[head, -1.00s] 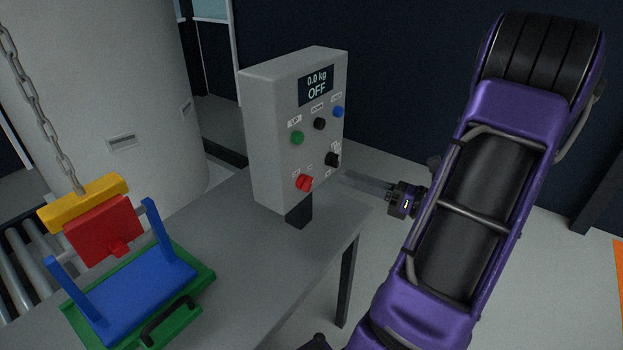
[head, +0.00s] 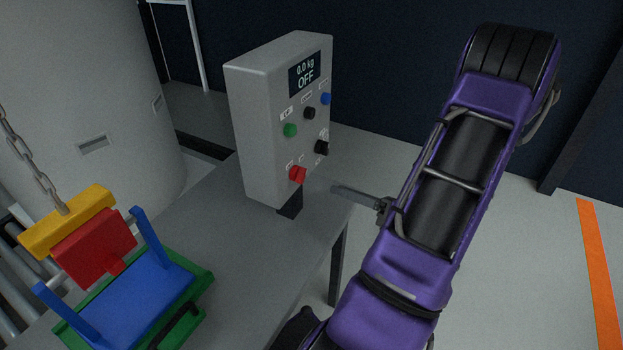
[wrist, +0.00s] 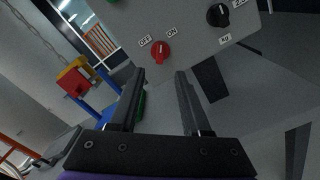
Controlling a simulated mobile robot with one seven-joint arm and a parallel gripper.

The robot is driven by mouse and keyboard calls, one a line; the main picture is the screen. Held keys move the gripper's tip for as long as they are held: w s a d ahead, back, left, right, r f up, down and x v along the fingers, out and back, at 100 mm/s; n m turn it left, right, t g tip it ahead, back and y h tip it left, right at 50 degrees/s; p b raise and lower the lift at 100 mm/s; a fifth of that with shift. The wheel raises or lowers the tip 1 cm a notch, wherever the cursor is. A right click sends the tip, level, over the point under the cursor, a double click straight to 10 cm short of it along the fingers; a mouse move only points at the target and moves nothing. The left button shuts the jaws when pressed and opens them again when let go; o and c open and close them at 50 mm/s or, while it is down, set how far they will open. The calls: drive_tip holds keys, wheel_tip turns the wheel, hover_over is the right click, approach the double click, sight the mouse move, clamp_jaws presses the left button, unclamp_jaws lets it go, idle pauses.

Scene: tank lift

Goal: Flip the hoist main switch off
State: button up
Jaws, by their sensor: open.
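The grey control box (head: 262,131) stands on a short post on the table. Its display (head: 305,74) reads "0.0 kg" and "OFF". The red rotary main switch (head: 297,174) sits low on its front face; in the wrist view the red knob (wrist: 160,50) lies below OFF and ON labels. I cannot tell clearly which label it points to. My gripper (head: 336,188) is in front of the box, to the right of the red switch and apart from it. In the wrist view my gripper (wrist: 168,75) has its two fingers spread with nothing between them.
A black knob (wrist: 218,14) sits beside the red one. Green (head: 290,130), black (head: 309,112) and blue (head: 326,98) buttons are above. At left, a chain holds a yellow block (head: 68,220) above a blue cradle on a green tray (head: 199,293). The table (head: 235,265) is clear before the box.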

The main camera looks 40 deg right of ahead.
sight(304, 178)
drive_tip(key=x, duration=0.8)
drive_tip(key=shift+w+a, duration=0.1)
drive_tip(key=shift+w, duration=0.2)
clamp_jaws()
